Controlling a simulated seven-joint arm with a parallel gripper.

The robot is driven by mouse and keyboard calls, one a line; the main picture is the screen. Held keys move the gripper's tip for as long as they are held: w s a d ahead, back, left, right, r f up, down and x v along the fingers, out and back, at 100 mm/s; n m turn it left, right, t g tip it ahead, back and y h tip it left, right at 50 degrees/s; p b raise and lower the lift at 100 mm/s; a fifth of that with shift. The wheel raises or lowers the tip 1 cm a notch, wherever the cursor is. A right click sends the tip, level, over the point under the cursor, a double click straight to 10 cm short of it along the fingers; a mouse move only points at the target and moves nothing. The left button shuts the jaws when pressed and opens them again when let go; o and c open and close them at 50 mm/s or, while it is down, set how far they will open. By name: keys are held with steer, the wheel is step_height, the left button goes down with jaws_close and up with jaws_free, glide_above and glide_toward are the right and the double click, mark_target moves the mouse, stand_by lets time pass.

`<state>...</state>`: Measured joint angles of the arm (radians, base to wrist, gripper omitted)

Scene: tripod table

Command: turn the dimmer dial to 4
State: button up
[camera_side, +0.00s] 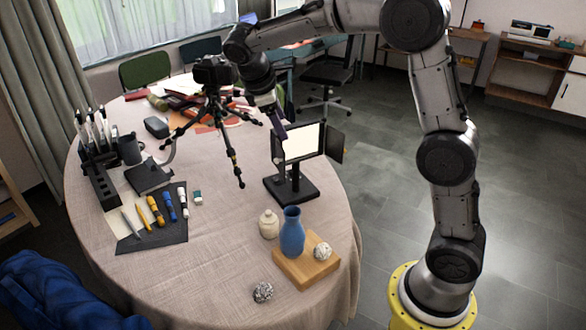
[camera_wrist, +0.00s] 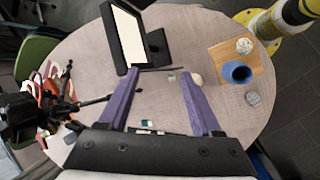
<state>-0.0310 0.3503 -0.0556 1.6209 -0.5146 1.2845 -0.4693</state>
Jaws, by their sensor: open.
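A light panel with a bright white face (camera_side: 300,143) stands upright on a black base (camera_side: 291,188) at the right of the round table. It also shows at the top of the wrist view (camera_wrist: 128,36), with its base (camera_wrist: 158,45) beside it. I cannot make out the dimmer dial or its numbers in either view. My gripper (camera_side: 279,125) is above the table, by the panel's upper left corner in the side view. In the wrist view its two purple fingers (camera_wrist: 166,82) are apart, with nothing held between them.
A camera tripod (camera_side: 217,110) stands left of the panel. A blue vase (camera_side: 292,232) and a woven ball (camera_side: 322,251) are on a wooden board (camera_side: 297,270) in front, with a cream jar (camera_side: 269,224) beside it. Pens and markers lie on a dark mat (camera_side: 150,238). Bare cloth separates mat and board.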

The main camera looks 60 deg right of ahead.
steer(key=s+a+m+t+y, duration=0.3)
steer(key=s+a+m, duration=0.15)
steer(key=s, duration=0.85)
steer(key=s+a+m+t+y, duration=0.3)
steer(key=s+a, duration=0.2)
steer(key=s, duration=0.9)
steer(key=w+d+r+n, duration=0.3)
steer(key=w+r+n, duration=0.8)
steer(key=w+n, duration=0.1)
steer(key=w+d+n+g+h, duration=0.1)
steer(key=w+d+n, duration=0.25)
steer(key=w, duration=0.45)
steer(key=w+d+n+g, duration=0.1)
steer(key=w+d+n, duration=0.1)
steer(key=w+d, duration=0.35)
steer(key=w+d+f+n+g, duration=0.2)
steer(key=w+d+f, duration=0.8)
steer(key=w+f, duration=0.2)
steer(key=d+f, duration=0.2)
steer(key=f, duration=0.7)
steer(key=d+f+m+g, duration=0.1)
steer(key=d+f, duration=0.2)
steer(key=f, duration=0.7)
steer(key=d+f+g, duration=0.1)
steer(key=d+f, duration=0.2)
steer(key=f, duration=0.6)
steer(key=shift+s+f+m+y, duration=0.25)
steer(key=shift+m+y, duration=0.05)
